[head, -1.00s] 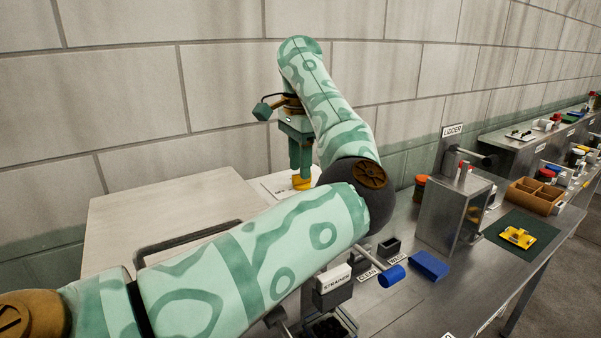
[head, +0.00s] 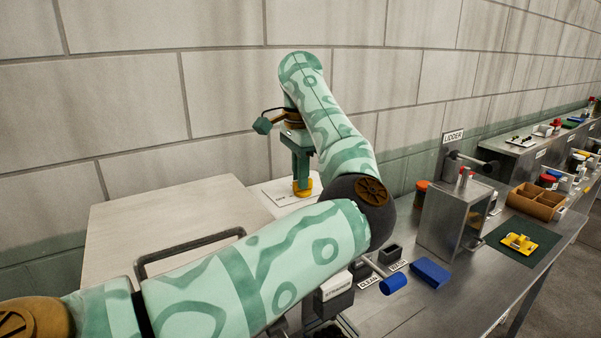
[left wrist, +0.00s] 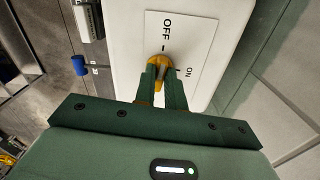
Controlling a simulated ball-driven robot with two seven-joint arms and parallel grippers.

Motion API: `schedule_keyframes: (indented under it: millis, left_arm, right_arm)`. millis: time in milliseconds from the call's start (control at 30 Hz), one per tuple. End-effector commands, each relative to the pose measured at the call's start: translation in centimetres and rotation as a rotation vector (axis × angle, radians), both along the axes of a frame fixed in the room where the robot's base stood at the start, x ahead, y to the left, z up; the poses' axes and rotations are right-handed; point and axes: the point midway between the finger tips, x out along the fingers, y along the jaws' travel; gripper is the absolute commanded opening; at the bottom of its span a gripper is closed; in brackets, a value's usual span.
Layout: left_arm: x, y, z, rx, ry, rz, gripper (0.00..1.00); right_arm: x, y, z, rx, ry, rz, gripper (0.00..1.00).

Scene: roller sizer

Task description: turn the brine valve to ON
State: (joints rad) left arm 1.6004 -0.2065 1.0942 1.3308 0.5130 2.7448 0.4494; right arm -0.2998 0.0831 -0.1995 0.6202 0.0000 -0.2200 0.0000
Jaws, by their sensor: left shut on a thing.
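The brine valve's yellow knob (head: 302,188) stands on a white label plate (head: 281,198) beside the wall. In the left wrist view the knob (left wrist: 160,62) sits between the OFF mark above and the ON mark (left wrist: 189,72) at the lower right. My left gripper (head: 302,178) comes down on it from above, and its green fingers (left wrist: 163,84) are shut on the knob. The fingers hide part of it, so I cannot tell exactly where it points. My right gripper is not in view.
A pale box with a dark handle (head: 190,243) lies left of the valve. A blue block (head: 431,272), a blue cylinder (head: 393,284) and a metal LIDDER unit (head: 447,217) stand on the steel bench to the right. A brown tray (head: 535,201) is farther right.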

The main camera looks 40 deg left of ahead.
Motion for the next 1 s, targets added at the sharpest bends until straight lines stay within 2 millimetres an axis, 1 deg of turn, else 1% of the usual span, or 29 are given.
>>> schedule_keyframes:
  millis: [267,1000]
  left_arm:
    - [0.0,0.0,0.3,-0.001,0.0,-0.173,0.0]
    - [0.3,0.2,0.3,-0.002,0.0,-0.873,0.0]
  right_arm:
    - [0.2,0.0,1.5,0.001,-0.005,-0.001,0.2]
    - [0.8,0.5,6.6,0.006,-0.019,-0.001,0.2]
